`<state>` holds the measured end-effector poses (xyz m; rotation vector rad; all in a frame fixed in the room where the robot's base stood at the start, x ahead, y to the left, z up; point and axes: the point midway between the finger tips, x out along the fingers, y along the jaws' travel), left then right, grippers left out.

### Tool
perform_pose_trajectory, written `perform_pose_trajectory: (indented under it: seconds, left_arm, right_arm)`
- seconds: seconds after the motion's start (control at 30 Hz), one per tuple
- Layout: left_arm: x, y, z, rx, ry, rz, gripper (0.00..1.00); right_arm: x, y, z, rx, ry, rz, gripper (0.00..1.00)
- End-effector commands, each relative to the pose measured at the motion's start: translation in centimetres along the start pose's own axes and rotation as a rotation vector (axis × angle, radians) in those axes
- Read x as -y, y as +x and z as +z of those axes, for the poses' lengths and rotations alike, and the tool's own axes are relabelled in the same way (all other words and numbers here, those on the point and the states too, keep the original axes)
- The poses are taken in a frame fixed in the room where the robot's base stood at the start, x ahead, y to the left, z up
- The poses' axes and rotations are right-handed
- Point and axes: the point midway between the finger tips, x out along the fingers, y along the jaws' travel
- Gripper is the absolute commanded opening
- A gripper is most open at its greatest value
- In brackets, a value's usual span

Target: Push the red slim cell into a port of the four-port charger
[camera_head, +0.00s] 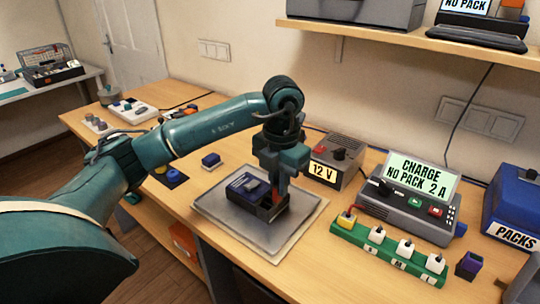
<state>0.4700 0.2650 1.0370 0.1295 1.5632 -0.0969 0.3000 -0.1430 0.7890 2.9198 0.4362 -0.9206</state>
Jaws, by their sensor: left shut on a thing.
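My left gripper (279,186) points down over the grey mat. It is shut on a small red piece (277,194), which looks like the red slim cell and is mostly hidden by the fingers. Right below is a dark box (268,214) with blue parts (247,185) in its top, apparently the four-port charger. The red piece is at the box's right end; I cannot tell whether it is inside a port or just above it. My right gripper is not in view.
A grey unit with a "CHARGE NO PACK 2 A" screen (422,177) stands at right, behind a green strip (372,250) with several plugs. A "12 V" supply (343,152) stands behind the mat (222,213). A blue "PACKS" bin (514,209) is at far right.

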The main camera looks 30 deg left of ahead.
Motion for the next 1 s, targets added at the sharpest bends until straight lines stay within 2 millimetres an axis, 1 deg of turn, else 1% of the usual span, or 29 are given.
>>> perform_pose_trajectory:
  seconds: [0.03, 0.1, 0.3, 0.4, 0.5, 0.6, 0.7, 1.0]
  left_arm:
    - [-0.5, -0.4, 0.3, 0.001, -0.147, -0.001, 0.0]
    - [-1.1, -0.8, 0.6, 0.0, -0.36, -0.002, 0.0]
    - [-2.7, -2.0, 1.4, -0.005, -0.955, -0.009, 0.0]
    - [-3.4, -2.5, 1.7, -0.009, -1.209, -0.011, 0.0]
    - [-3.9, -2.8, 1.9, -0.014, -1.404, -0.013, 0.0]
    - [-4.3, -3.0, 2.0, -0.017, -1.535, -0.013, 0.0]
    - [-4.4, -3.1, 2.1, -0.019, -1.603, -0.014, 0.0]
    - [-4.5, -3.2, 2.1, -0.019, -1.625, -0.014, 0.0]
  right_arm:
    - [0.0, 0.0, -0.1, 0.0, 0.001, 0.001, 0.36]
    - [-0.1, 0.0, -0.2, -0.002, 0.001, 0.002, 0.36]
    - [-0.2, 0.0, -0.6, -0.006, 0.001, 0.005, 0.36]
    - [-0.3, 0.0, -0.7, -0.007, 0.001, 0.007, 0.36]
    - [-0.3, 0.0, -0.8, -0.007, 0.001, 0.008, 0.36]
    - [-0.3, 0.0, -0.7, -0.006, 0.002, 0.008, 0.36]
    - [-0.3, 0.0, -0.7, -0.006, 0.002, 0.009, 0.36]
    - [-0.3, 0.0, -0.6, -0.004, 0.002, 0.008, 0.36]
